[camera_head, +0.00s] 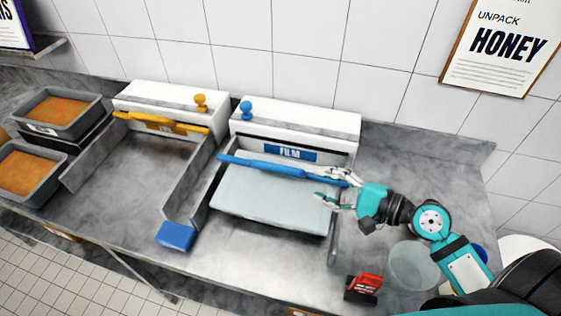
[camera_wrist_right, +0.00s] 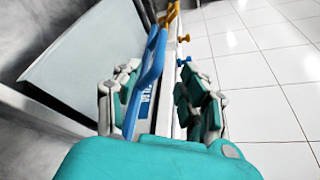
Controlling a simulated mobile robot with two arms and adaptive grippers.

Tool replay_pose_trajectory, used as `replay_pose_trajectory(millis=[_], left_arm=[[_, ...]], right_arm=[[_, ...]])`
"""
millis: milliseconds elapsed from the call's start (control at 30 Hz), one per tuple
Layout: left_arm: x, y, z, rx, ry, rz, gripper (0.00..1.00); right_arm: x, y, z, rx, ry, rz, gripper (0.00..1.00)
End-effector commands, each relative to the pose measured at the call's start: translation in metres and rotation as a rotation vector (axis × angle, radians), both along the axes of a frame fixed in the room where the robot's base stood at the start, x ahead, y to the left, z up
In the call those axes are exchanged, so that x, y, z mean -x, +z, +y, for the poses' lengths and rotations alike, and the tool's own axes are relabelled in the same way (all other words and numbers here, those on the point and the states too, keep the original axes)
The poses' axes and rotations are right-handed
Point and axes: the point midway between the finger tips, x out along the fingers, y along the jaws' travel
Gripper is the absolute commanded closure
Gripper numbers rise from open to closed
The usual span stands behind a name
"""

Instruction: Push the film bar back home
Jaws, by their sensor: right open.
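The blue film bar (camera_head: 272,168) spans the film station in front of a white housing with a blue FILM label (camera_head: 290,154). A gap shows between the bar and the housing. A pale sheet or tray (camera_head: 270,198) lies below and in front of the bar. My right gripper (camera_head: 329,185) is open at the bar's right end. In the right wrist view the bar (camera_wrist_right: 148,75) runs away from me, between the open fingers (camera_wrist_right: 160,100) and nearer the left one. I cannot tell whether a finger touches it. My left gripper is not in view.
A yellow bar (camera_head: 165,123) sits at the neighbouring station on the left. Food trays (camera_head: 28,172) stand at far left. A blue block (camera_head: 175,237), a red-black item (camera_head: 363,288) and a clear bowl (camera_head: 412,266) are near the front. The wall is close behind the housings.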

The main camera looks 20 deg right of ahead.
Motion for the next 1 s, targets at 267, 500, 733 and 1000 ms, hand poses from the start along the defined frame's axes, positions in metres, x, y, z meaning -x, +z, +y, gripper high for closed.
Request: replay_pose_trajectory(millis=[267, 500, 733, 1000], left_arm=[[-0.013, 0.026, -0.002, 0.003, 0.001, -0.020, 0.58], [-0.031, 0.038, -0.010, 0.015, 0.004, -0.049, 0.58], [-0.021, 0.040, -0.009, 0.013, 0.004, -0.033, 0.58], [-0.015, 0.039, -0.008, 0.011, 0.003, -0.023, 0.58]], right_arm=[[-0.050, -0.008, 0.037, -0.003, 0.000, -0.002, 0.58], [-0.082, -0.020, 0.062, -0.001, -0.001, 0.000, 0.58], [-0.095, -0.025, 0.073, 0.002, 0.000, -0.001, 0.58], [-0.096, -0.026, 0.073, 0.002, 0.000, 0.000, 0.58]])
